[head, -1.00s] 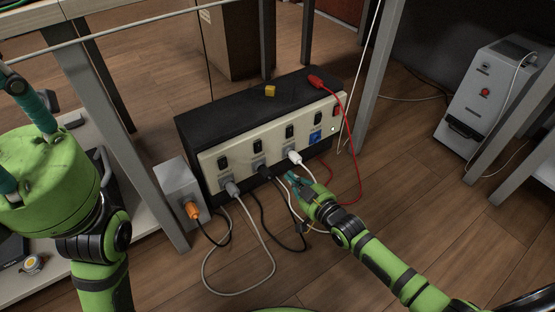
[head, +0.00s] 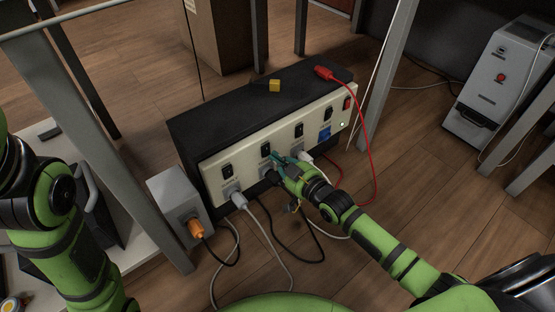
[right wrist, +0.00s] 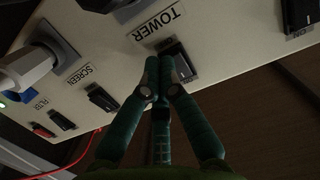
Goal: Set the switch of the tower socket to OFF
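The tower socket is in a cream-faced power box under the table, with a black plug in it. Its black rocker switch (head: 265,149) is above the plug and also shows in the right wrist view (right wrist: 180,60) beside the TOWER label. I cannot tell which way the rocker is set. My right gripper (head: 276,158) is right at this switch, its teal fingers together and empty. In the right wrist view the fingertips (right wrist: 159,62) are next to the rocker; whether they touch is unclear. My left arm is at the left edge, its gripper out of view.
The box also has other black switches (head: 299,130), a red switch (head: 347,103) and a white plug (right wrist: 28,66). A yellow cube (head: 274,86) and a red plug (head: 324,73) lie on top. Cables hang in front. Table legs (head: 388,75) stand on either side.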

